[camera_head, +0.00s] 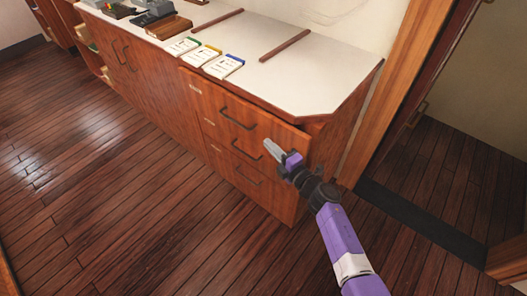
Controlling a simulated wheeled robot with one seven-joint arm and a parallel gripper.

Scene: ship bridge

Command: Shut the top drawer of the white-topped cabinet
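The white-topped cabinet (309,84) runs along the wall, with a wooden body and drawers at its right end. The top drawer (270,124) stands out a little past the drawers below, its upper edge in front of the white top. Its dark handle (238,120) is in plain view. The second drawer (228,136) and the bottom drawer (232,168) look closed. My gripper (273,150) is in front of the drawers, near the right part of the top drawer's front. I cannot tell whether it touches the front or whether its fingers are apart.
Several cards or booklets (223,66), two wooden strips (284,45) and dark devices (155,12) lie on the white top. A wooden door frame (398,90) and a dark threshold (420,222) are to the right. The plank floor (110,205) in front is clear.

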